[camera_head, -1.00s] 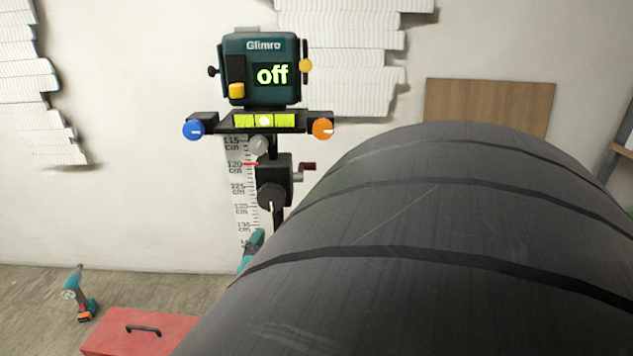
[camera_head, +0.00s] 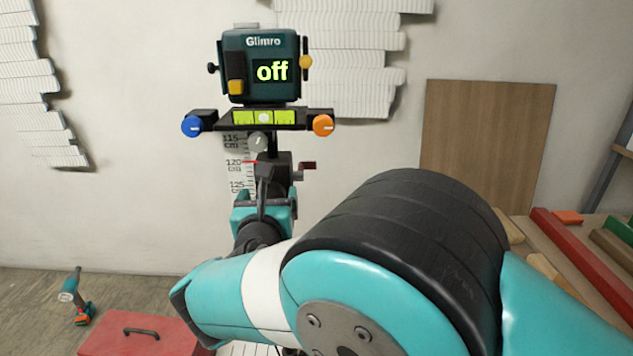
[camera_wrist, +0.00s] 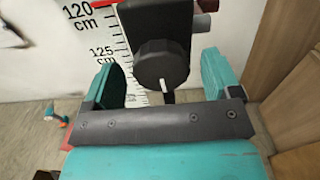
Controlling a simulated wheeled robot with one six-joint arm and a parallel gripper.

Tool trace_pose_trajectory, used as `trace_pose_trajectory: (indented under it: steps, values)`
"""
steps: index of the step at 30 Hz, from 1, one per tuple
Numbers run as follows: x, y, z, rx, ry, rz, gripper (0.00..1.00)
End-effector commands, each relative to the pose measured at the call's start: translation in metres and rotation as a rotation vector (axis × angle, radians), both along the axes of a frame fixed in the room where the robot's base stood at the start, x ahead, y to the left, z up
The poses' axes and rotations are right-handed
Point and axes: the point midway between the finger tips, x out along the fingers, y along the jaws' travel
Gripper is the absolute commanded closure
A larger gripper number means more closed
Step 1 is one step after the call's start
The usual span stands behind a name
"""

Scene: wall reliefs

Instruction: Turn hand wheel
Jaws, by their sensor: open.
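A round black knob (camera_wrist: 163,63) with a white mark at its lower edge sits on the front of a black block on the stand. It looks like the hand wheel. My gripper (camera_wrist: 162,70) is open, with one teal finger on each side of the knob in the wrist view and visible gaps between. I cannot tell how far the fingertips are from it in depth. In the head view my gripper (camera_head: 265,205) is in front of the stand and hides the knob. The block (camera_head: 273,168) has a crank with a dark red handle (camera_head: 307,165) on its right.
A teal "Glimro" device (camera_head: 261,66) reading "off" tops the stand, above a bar with a green level (camera_head: 264,118), a blue knob (camera_head: 192,125) and an orange knob (camera_head: 322,125). A height scale (camera_wrist: 101,50) is behind. A red toolbox (camera_head: 140,338) and drill (camera_head: 75,297) stand left.

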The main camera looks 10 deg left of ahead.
Motion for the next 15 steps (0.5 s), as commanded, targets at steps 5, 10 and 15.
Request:
trace_pose_trajectory:
  steps: [5,10,15]
  values:
    - [0.015,0.004,0.0,0.001,0.0,0.0,0.17]
    - [0.018,0.005,0.0,-0.001,0.001,0.001,0.17]
    - [0.018,0.005,0.0,-0.001,0.001,0.001,0.19]
